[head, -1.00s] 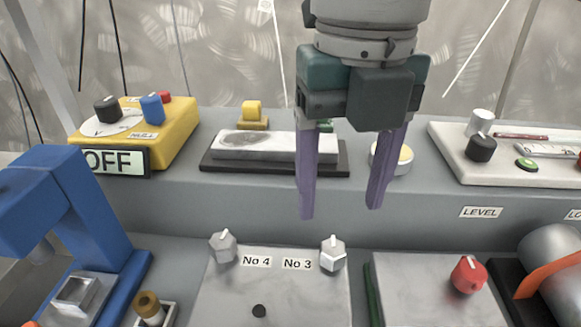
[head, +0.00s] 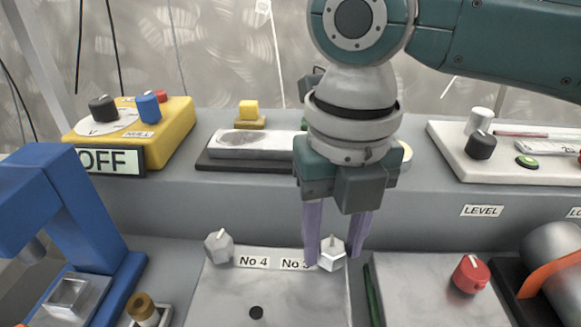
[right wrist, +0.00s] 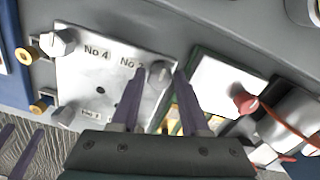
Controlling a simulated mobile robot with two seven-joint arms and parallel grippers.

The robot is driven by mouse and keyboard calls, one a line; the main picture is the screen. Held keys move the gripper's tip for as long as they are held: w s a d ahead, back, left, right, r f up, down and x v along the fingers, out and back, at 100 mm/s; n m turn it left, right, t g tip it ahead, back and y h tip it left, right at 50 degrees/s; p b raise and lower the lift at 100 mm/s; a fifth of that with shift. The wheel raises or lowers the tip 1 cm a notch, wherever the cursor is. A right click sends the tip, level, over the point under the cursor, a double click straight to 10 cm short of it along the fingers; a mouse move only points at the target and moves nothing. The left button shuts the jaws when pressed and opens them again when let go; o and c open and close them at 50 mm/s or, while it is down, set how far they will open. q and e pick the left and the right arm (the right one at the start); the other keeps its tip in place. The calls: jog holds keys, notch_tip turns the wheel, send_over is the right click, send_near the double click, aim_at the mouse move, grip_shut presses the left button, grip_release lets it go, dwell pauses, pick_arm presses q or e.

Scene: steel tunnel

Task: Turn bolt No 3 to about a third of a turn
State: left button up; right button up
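Bolt No 3 (head: 332,254) is a silver hex head with a white pointer mark, at the upper right of a grey plate (head: 290,300). It also shows in the right wrist view (right wrist: 160,70). Its label is partly covered by a finger. My right gripper (head: 335,258) is open, pointing down, with one purple finger on each side of bolt No 3. I cannot tell whether the fingers touch it. A similar bolt No 4 (head: 219,248) sits at the plate's upper left. My left gripper is not in the head view.
A blue press-like frame (head: 65,200) stands left. A yellow box (head: 170,130) showing OFF is behind it. A red knob (head: 470,274) on another plate and an orange-banded cylinder (head: 555,265) are to the right. A grey ledge (head: 420,200) runs behind the plate.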

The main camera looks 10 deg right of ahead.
grip_shut()
